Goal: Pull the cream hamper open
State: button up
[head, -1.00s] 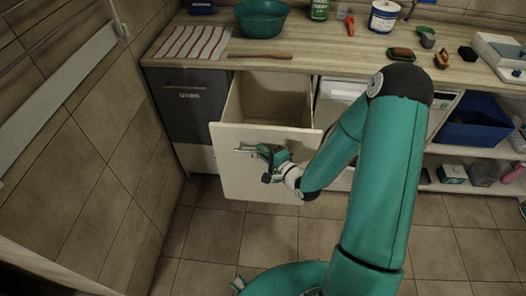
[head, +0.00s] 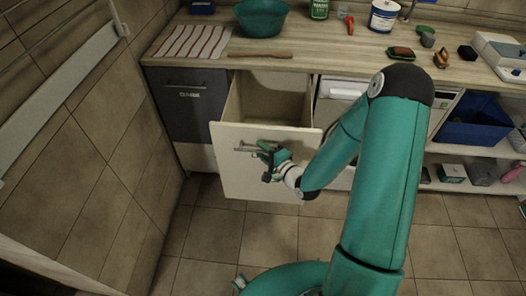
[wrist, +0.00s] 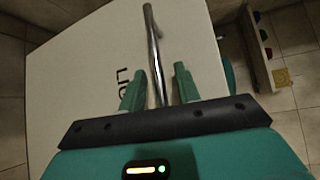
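The cream hamper (head: 230,172) is a deep pull-out bin under the counter, standing well out, with its empty-looking inside showing from above. Its metal bar handle (head: 243,148) runs across the upper front. My gripper (head: 267,153) is at the right part of this handle. In the wrist view, the handle (wrist: 152,35) passes between the two green fingers of my gripper (wrist: 158,69), with a gap on each side. The fingers are open around the bar. Dark lettering, partly hidden, shows on the hamper's cream front (wrist: 85,75).
A dark grey unit (head: 187,110) is left of the hamper, near the tiled wall. The counter (head: 330,55) above holds a teal bowl (head: 261,18), a striped cloth (head: 193,41) and a wooden stick. A blue bin (head: 475,122) sits at right. The floor in front is clear.

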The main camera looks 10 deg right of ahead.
jog(key=v, duration=1.3)
jog(key=shift+s+d, duration=0.2)
jog(key=shift+s, duration=0.15)
jog(key=w+d+r+n+g+h, duration=0.2)
jog(key=d+r+n+g+h, duration=0.1)
jog(key=r+n+h, duration=0.25)
jog(key=w+d+r+n+g+h, duration=0.1)
jog(key=d+r+n+g+h, duration=0.2)
jog(key=r, duration=0.4)
jog(key=s+a+r+n+g, duration=0.1)
jog(key=s+a+r+n, duration=0.1)
jog(key=s+a+r, duration=0.3)
jog(key=s+a+r+n+g, duration=0.1)
jog(key=s+a+r+n, duration=0.2)
jog(key=s+r, duration=0.6)
jog(key=s+a+y, duration=0.1)
jog(key=s+a, duration=0.1)
jog(key=s, duration=0.1)
jog(key=shift+r+g, duration=0.4)
